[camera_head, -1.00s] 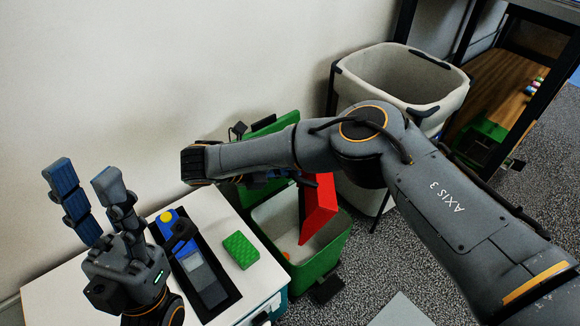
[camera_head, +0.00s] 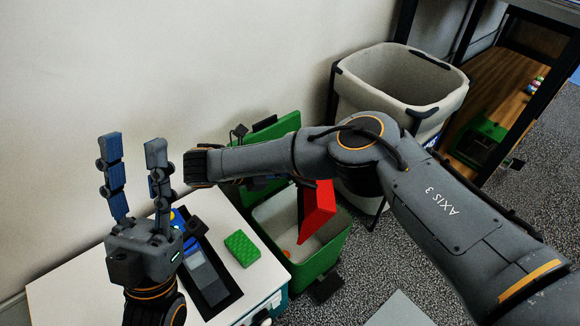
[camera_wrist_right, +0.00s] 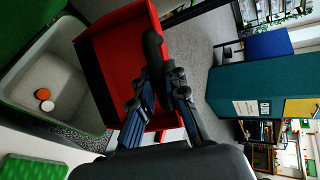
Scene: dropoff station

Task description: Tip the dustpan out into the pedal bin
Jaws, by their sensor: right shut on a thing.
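The red dustpan (camera_head: 317,212) is steeply tilted over the green pedal bin (camera_head: 320,265), whose green lid (camera_head: 285,130) stands open. In the right wrist view, the dustpan (camera_wrist_right: 112,62) shows no debris on its visible part. My right gripper (camera_wrist_right: 160,95) is shut on its dark handle (camera_wrist_right: 152,48); the forearm hides this grip in the head view. An orange disc (camera_wrist_right: 42,94) and a white disc (camera_wrist_right: 47,106) lie inside the bin. My left gripper (camera_head: 135,170) points up, fingers apart and empty, over the white table, left of the bin.
The white table (camera_head: 75,285) carries a green sponge (camera_head: 241,248) and a black tray (camera_head: 222,305) with blue and grey things. A large grey hamper (camera_head: 372,100) stands behind the bin. A dark shelf (camera_head: 500,85) is at the right.

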